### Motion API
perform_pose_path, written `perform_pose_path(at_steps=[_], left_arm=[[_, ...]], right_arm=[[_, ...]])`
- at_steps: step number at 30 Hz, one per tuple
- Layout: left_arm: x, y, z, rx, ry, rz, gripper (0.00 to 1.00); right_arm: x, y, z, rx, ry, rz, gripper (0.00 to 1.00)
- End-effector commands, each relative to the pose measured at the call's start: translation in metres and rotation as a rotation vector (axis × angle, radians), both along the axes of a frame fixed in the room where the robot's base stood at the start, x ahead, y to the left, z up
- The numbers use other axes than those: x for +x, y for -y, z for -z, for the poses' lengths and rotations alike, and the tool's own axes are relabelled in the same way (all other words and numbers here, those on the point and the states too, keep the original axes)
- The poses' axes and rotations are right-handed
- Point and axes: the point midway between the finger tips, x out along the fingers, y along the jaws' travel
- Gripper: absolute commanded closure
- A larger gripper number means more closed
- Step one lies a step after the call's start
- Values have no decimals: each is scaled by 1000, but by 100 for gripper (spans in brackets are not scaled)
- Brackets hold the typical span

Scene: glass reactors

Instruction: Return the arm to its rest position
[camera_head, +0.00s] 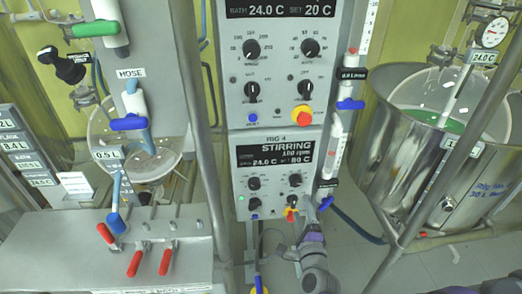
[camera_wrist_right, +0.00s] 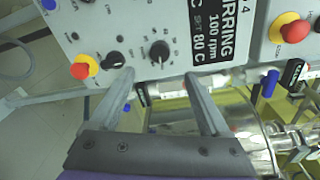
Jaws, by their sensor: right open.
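My right gripper (camera_head: 294,224) is at the lower front of the stirring control panel (camera_head: 244,160), with its arm rising from the bottom of the head view. In the right wrist view the two grey fingers of the right gripper (camera_wrist_right: 160,76) stand apart with nothing between them. A black dial knob (camera_wrist_right: 159,51) on the panel face shows just beyond the gap between the fingertips. I cannot tell whether a finger touches the panel. My left gripper is not in view.
A red and yellow stop button (camera_wrist_right: 83,67) and a second black knob (camera_wrist_right: 113,60) sit close to one finger. A steel vessel (camera_head: 400,150) stands right, behind metal posts. Red-handled valves (camera_head: 135,263) and a glass vessel (camera_head: 150,160) are left.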

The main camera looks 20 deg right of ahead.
Motion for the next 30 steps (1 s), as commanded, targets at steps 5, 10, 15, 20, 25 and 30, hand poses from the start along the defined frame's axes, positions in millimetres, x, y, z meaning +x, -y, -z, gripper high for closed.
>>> perform_pose_path(at_steps=[5, 10, 15, 20, 25, 30], left_arm=[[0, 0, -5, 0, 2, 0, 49], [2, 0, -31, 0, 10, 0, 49], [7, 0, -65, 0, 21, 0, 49], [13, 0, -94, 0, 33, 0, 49], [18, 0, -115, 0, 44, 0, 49], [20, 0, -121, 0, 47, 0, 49]], right_arm=[[0, -8, -5, -44, -36, -34, 20], [-7, -55, -27, -326, -245, -239, 20], [-48, -104, -41, -777, -531, -576, 20], [-108, -123, -51, -1173, -751, -900, 20], [-161, -119, -59, -1445, -898, -1157, 20], [-184, -114, -62, -1544, -954, -1266, 20]])
